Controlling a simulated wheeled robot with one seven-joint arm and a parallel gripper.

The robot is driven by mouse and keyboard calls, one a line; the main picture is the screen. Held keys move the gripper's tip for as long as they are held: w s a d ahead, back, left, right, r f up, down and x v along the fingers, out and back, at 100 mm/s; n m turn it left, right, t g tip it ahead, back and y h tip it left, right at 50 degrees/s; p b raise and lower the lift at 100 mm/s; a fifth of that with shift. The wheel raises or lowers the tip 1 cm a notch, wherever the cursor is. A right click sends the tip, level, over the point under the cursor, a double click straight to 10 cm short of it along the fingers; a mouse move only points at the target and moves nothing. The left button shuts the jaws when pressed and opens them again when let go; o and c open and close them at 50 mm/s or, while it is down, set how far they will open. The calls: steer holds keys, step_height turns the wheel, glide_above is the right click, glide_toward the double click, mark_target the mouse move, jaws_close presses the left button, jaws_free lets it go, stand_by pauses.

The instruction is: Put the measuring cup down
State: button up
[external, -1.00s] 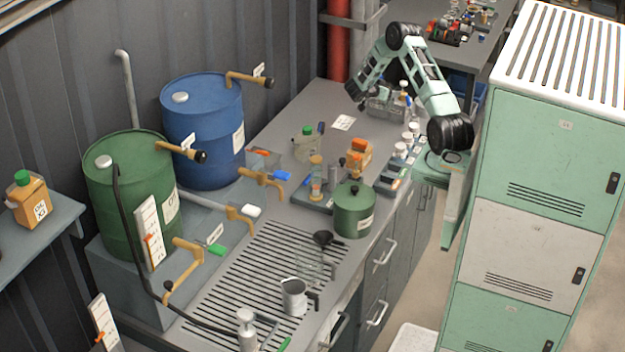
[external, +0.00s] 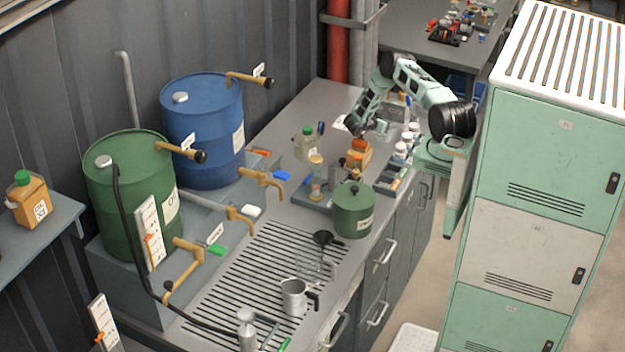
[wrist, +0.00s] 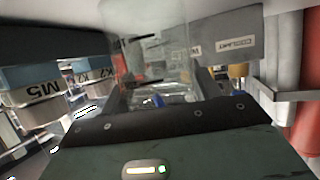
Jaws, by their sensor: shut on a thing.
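The measuring cup (wrist: 150,50) is clear, with short black marks on its wall. In the wrist view it stands between my gripper's (wrist: 160,88) two dark fingers, which are shut on it. In the external view my gripper (external: 368,128) is low over the back part of the grey workbench (external: 322,98), just behind the orange-capped bottle. The cup cannot be made out clearly in that view. I cannot tell whether its base touches the bench.
A green canister (external: 353,210) is nearer the front. A red pipe (external: 338,50) rises behind.

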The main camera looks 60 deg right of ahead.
steer(key=shift+f, duration=0.2)
steer(key=shift+f+b, duration=0.15)
steer(key=shift+b, duration=0.15)
steer(key=o, duration=1)
